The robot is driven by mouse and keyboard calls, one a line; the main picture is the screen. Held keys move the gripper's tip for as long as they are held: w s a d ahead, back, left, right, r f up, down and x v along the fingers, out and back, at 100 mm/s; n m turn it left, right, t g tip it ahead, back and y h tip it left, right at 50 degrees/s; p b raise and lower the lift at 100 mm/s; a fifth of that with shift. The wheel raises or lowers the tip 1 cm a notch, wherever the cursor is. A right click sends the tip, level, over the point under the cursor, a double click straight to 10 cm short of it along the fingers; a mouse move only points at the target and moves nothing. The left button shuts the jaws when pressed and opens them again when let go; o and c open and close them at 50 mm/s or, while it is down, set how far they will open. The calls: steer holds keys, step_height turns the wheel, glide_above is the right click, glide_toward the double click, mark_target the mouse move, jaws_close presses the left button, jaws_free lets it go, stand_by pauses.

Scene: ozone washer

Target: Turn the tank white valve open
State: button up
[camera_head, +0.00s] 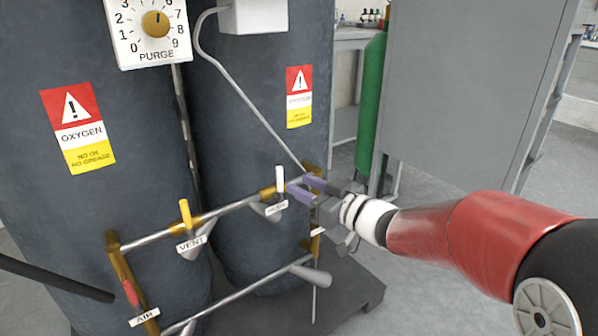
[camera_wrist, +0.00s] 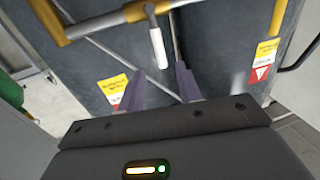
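The white valve handle (camera_head: 280,178) stands upright on the horizontal pipe in front of the dark tanks, above a small white label that I cannot read clearly. In the wrist view the white handle (camera_wrist: 158,47) hangs from a brass fitting at upper centre. My gripper (camera_head: 303,187) has purple fingers and is just right of the handle in the head view. In the wrist view my gripper (camera_wrist: 160,69) has its fingers spread, with the handle's free end near the gap between the tips. I cannot tell whether they touch. Nothing is held.
A yellow VENT valve handle (camera_head: 186,214) and a red AIR valve handle (camera_head: 130,292) are further left on the pipework. A PURGE dial (camera_head: 155,24) is at upper left. A green cylinder (camera_head: 371,105) and a grey panel (camera_head: 470,85) stand behind my arm.

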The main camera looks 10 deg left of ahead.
mark_target(282, 176)
steer(key=x, duration=0.7)
steer(key=shift+a, duration=0.3)
jaws_close()
